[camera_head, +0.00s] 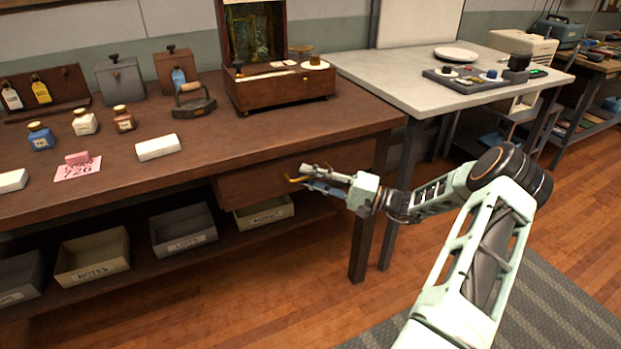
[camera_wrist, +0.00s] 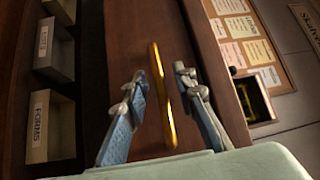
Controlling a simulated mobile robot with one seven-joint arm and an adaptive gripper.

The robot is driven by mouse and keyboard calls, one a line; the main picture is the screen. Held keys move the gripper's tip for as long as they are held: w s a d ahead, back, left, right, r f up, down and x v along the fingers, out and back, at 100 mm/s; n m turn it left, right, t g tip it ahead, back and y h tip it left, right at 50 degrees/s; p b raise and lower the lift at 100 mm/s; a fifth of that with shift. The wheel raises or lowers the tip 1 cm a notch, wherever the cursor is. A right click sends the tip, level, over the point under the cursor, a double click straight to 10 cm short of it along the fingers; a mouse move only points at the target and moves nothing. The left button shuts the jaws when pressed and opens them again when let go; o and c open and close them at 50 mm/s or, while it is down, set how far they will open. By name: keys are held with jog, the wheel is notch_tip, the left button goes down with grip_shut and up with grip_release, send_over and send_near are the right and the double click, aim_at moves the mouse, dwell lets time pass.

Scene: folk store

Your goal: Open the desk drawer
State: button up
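The wooden desk (camera_head: 240,115) fills the left and middle of the head view. Its dark brown drawer (camera_head: 250,185) sits under the right part of the desktop; no opening into it shows. The drawer front (camera_wrist: 135,35) fills the middle of the wrist view, with a long brass handle (camera_wrist: 160,95). A bit of the handle (camera_head: 296,180) shows by my fingertips in the head view. My gripper (camera_wrist: 160,82) is open, with one finger on each side of the handle. The fingers look apart from it; contact cannot be told. My gripper (camera_head: 310,176) partly hides the drawer front in the head view.
Labelled bins (camera_head: 184,228) stand on the shelf below the desktop. A wooden box with a raised lid (camera_head: 285,88), an iron (camera_head: 194,101) and small bottles (camera_head: 84,122) stand on top. A white-topped table (camera_head: 395,80) adjoins at right. Bare floor (camera_head: 300,290) lies in front.

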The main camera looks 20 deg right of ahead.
jog(key=shift+c, duration=0.2)
grip_shut()
dwell(0.3)
jog(key=s+d+p, duration=0.1)
jog(key=s+p, duration=0.4)
jog(key=s, duration=2.4)
jog(key=shift+o, duration=0.2)
grip_release()
